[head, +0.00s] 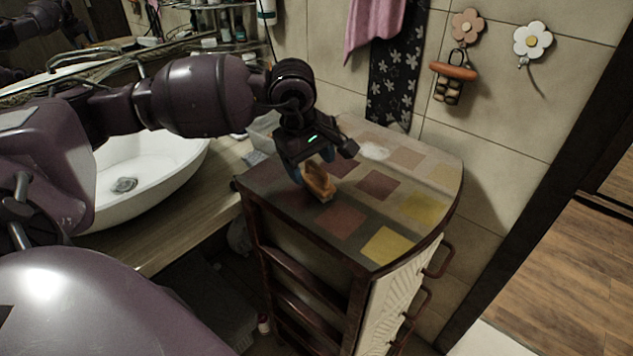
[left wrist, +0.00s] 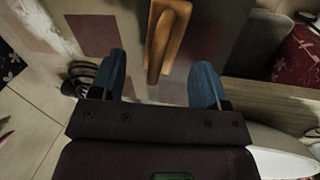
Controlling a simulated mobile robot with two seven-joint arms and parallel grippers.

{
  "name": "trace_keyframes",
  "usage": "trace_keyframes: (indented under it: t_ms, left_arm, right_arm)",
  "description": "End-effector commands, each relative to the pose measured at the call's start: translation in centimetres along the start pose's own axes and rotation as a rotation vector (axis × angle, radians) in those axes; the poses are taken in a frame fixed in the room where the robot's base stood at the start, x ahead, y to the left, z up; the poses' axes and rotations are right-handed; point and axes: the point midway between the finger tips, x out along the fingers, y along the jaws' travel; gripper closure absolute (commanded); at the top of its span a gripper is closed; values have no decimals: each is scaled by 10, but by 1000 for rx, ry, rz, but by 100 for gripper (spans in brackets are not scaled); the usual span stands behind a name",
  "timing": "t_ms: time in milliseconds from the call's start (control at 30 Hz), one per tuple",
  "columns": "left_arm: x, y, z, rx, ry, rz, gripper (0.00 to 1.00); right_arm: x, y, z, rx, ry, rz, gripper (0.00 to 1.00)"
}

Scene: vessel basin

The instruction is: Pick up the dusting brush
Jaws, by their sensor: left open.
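The dusting brush (head: 319,183) shows as a brown wooden piece on the patchwork top of a small cabinet (head: 435,178). In the left wrist view the brush (left wrist: 168,35) is a long wooden handle whose near end reaches toward the gap between my two blue fingers. Its bristles cannot be made out. My left gripper (head: 312,168) is over the cabinet top, right at the brush, and partly hides it in the head view. In the left wrist view the gripper (left wrist: 158,66) is open, with a finger on each side of the brush's near end. My right gripper is not in view.
A white basin (head: 150,180) on a wooden counter (head: 190,222) lies left of the cabinet. A clear container (head: 263,130) stands behind. A tiled wall with a pink towel (head: 372,25) and flower hooks (head: 532,40) is beyond. The cabinet top's right side is mostly clear.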

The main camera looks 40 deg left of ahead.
Motion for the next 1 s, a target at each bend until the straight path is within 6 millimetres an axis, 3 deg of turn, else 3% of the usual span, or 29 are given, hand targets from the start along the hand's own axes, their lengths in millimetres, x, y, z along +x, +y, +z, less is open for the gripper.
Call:
trace_keyframes:
  t_ms: [200, 533, 900, 1000]
  left_arm:
    - [27, -3, 3, -1, -1, -2, 31]
    - [32, -2, 3, -1, -1, 0, 31]
    - [31, -2, 3, 0, -1, -1, 86]
    - [31, -2, 3, 0, -1, -1, 85]
  right_arm:
    - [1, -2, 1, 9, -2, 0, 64]
    - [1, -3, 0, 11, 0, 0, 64]
    - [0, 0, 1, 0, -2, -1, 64]
    - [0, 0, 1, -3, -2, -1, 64]
